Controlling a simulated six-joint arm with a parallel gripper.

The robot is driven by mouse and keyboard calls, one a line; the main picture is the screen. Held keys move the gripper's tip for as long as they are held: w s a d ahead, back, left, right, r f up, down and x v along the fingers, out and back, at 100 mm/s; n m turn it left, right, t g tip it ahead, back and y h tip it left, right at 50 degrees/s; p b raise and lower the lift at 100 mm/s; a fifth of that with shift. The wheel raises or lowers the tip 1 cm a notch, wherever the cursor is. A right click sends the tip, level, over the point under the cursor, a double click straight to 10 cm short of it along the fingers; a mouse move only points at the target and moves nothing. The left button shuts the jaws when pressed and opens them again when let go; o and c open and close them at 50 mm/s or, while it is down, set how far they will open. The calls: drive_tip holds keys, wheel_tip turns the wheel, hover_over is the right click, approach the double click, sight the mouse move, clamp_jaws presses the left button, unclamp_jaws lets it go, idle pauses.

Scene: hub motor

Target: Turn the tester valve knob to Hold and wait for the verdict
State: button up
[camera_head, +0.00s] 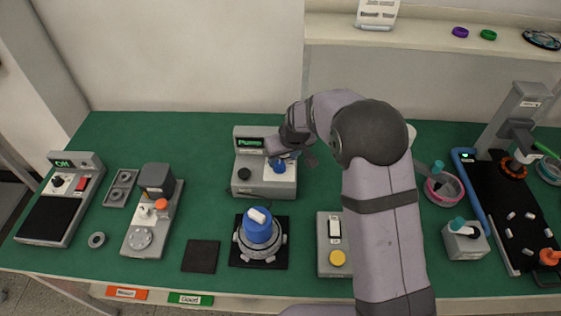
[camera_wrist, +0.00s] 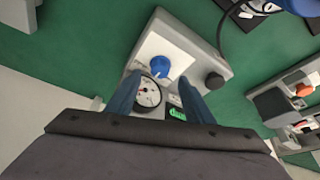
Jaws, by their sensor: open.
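The tester (camera_head: 243,181) is a grey box at the back middle of the green bench, with a green display (camera_head: 250,142) that appears to read "Pump". Its blue valve knob (camera_head: 279,166) is on the front panel, partly behind my gripper (camera_head: 287,157). In the wrist view the blue knob (camera_wrist: 160,66) sits on a white plate, with a round gauge (camera_wrist: 148,92) beside it. My open gripper (camera_wrist: 160,80) has one finger on each side, with the knob in line with the gap just beyond the tips. I cannot tell whether the fingers touch it.
The hub motor (camera_head: 245,247) with a blue top stands in front of the tester on a black mat. A grey switch box (camera_head: 334,262) with a yellow button is to its right, and a black pad (camera_head: 201,257) to its left. A black cap (camera_wrist: 214,80) sits near the knob.

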sight(280, 164)
drive_tip(key=shift+p+x, duration=0.8)
drive_tip(key=shift+x, duration=1.85)
drive_tip(key=shift+c, duration=0.3)
drive_tip(key=c, duration=1)
